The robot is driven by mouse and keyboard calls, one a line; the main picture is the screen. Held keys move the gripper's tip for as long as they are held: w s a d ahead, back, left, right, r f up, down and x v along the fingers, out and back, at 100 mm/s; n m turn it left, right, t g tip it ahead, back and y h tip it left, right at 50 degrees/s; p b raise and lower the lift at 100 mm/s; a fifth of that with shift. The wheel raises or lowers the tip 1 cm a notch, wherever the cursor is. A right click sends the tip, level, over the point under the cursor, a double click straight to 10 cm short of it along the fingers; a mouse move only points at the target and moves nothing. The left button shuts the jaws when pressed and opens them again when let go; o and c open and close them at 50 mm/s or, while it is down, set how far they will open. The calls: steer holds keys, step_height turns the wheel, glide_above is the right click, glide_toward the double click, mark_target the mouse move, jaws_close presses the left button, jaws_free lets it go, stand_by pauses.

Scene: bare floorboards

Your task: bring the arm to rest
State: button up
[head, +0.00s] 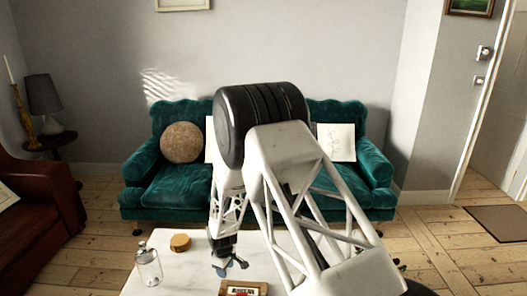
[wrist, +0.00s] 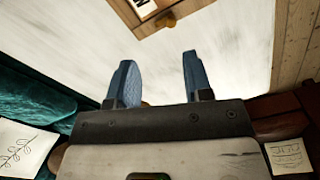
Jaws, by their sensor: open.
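My gripper (head: 230,267) hangs over the white tabletop in the head view, below my raised white arm. In the wrist view its two blue fingers (wrist: 156,82) stand apart with nothing held between them. The white table (head: 200,262) lies beneath it, and its pale top also fills much of the wrist view (wrist: 225,45). A wooden box or framed piece with lettering (head: 243,288) is on the table close to the gripper. It also shows at the top of the wrist view (wrist: 150,20). My arm hides part of the table's right side.
A glass bottle (head: 148,265) and a small round wooden item (head: 180,242) stand on the table left of the gripper. A green sofa (head: 170,185) with cushions is behind. A brown leather sofa (head: 35,225) is at the left. Open floorboards (head: 440,245) lie at the right.

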steer(key=s+d+r+m, duration=0.2)
steer(key=s+d+r, duration=0.2)
steer(key=d+r, duration=0.5)
steer(key=s+d+r+m+t, duration=0.15)
steer(key=s+d+r, duration=0.35)
steer(key=r, duration=0.8)
steer(key=s+d+r+m, duration=0.35)
steer(key=d+r, duration=0.25)
steer(key=r, duration=0.6)
steer(key=s+d+r+m, duration=0.2)
steer(key=s+d+r, duration=0.2)
steer(key=s, duration=0.6)
steer(key=s+d+r+m, duration=0.2)
steer(key=s+d, duration=0.3)
steer(key=s, duration=0.5)
steer(key=s+d+r+m, duration=0.2)
steer(key=s+d+r, duration=0.3)
steer(key=s, duration=0.5)
steer(key=shift+s+r+m+t, duration=0.15)
steer(key=shift+r+m+t, duration=0.2)
steer(key=shift+t, duration=0.1)
